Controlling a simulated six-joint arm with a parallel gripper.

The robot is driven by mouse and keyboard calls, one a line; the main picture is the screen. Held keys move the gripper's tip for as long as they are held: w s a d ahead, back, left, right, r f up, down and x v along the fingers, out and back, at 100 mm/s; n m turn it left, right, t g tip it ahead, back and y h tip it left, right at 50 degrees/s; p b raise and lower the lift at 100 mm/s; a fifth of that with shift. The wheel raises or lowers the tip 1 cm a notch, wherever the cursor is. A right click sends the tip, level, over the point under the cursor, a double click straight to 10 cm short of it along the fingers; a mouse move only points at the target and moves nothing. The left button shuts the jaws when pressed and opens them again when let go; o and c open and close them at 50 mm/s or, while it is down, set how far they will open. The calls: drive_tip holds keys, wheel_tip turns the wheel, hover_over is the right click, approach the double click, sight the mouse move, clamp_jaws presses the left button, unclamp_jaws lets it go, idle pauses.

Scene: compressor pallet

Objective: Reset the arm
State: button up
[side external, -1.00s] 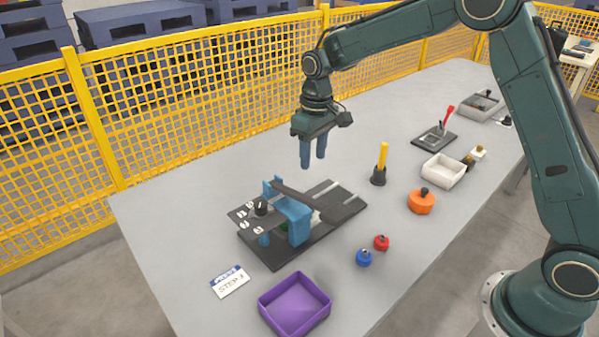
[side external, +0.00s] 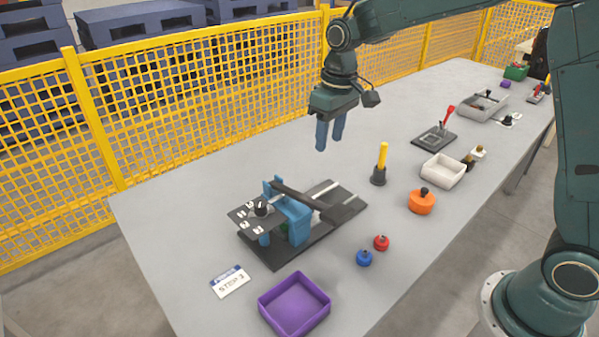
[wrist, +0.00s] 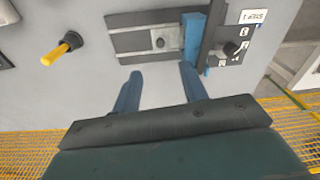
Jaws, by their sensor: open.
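My gripper (side external: 328,146) hangs above the far side of the grey table (side external: 200,190), its two blue fingers apart and empty. It touches nothing. The fixture (side external: 290,215), a dark base with blue supports and a dark lever, stands on the table nearer the camera. In the wrist view the fixture (wrist: 150,40) lies beyond the fingertips.
A purple tray (side external: 325,292), a blue knob (side external: 364,258), a red knob (side external: 381,242), an orange part (side external: 421,202) and a yellow-handled tool (side external: 382,160) stand on the table. A white bin (side external: 459,171) is farther right. Yellow mesh fence (side external: 150,120) runs behind the table.

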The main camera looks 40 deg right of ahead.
drive_tip(key=s+d+r+t, duration=0.1)
drive_tip(key=s+r, duration=0.3)
drive_tip(key=s, duration=1)
drive_tip(key=s+d+r+m+t, duration=0.1)
drive_tip(key=s+r+t, duration=0.2)
drive_tip(key=s, duration=1.1)
drive_tip(key=shift+s+d+r+m+t, duration=0.15)
drive_tip(key=shift+d+r+m+t, duration=0.15)
drive_tip(key=shift+d+r+t, duration=0.15)
